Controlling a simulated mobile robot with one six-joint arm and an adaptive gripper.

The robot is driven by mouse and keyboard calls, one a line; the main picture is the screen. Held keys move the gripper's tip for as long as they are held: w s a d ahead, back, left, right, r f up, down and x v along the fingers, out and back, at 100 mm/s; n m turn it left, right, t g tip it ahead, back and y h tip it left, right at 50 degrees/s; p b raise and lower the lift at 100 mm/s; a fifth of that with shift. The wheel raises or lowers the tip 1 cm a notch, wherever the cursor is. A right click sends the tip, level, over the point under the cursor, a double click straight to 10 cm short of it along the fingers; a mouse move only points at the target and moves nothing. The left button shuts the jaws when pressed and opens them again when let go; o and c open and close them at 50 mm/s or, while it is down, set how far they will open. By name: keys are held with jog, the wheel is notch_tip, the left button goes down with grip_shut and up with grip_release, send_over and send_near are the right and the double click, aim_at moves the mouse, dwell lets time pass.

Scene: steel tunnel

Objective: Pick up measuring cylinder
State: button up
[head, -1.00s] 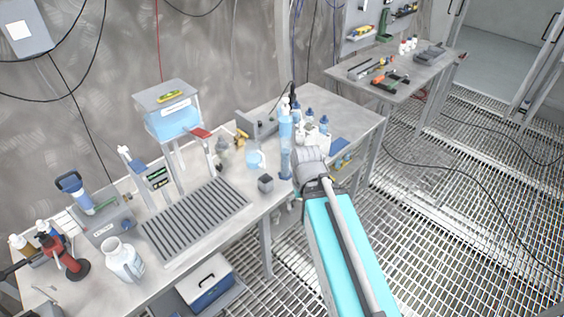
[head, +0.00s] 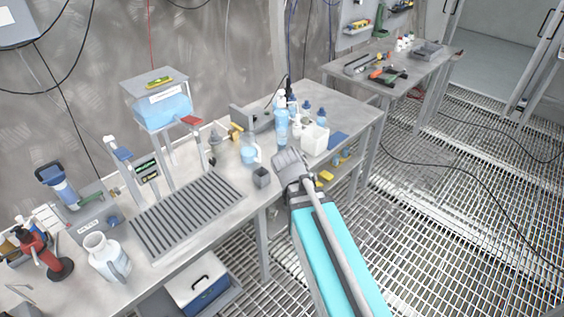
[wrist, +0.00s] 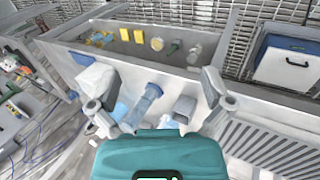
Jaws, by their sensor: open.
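The measuring cylinder is a tall, clear blue tube. Its upper part shows in the head view (head: 281,130), upright near the table's front edge. My gripper (head: 288,163) is in front of it there and hides its lower part. In the wrist view the cylinder (wrist: 143,104) appears slanted between the two open fingers of my gripper (wrist: 158,98), with free room on both sides. Part of it is hidden behind my gripper body. No contact with the fingers shows.
A grey square cup (head: 262,177) and a blue jug (head: 250,150) stand left of the cylinder. A white box (head: 315,138) stands to its right, with several bottles behind. A slatted grey drain tray (head: 188,214) lies farther left. Shelf items sit beneath the table (head: 345,100).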

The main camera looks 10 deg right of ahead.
jog(key=w+f+n+t+h+b, duration=0.3)
jog(key=w+n+b, duration=0.3)
jog(key=n+t+h+b, duration=0.1)
jog(key=n+t+b, duration=0.9)
jog(key=n+b, duration=0.6)
send_near(282, 147)
jog(key=a+f+n+p, duration=0.2)
jog(key=shift+s+d+r, duration=0.2)
jog(key=shift+s, duration=0.2)
jog(key=x, duration=0.8)
jog(key=shift+w, duration=0.25)
jog(key=shift+d+f, duration=0.1)
jog(key=shift+d, duration=0.1)
jog(key=shift+x, duration=2.55)
jog(key=shift+f, duration=0.15)
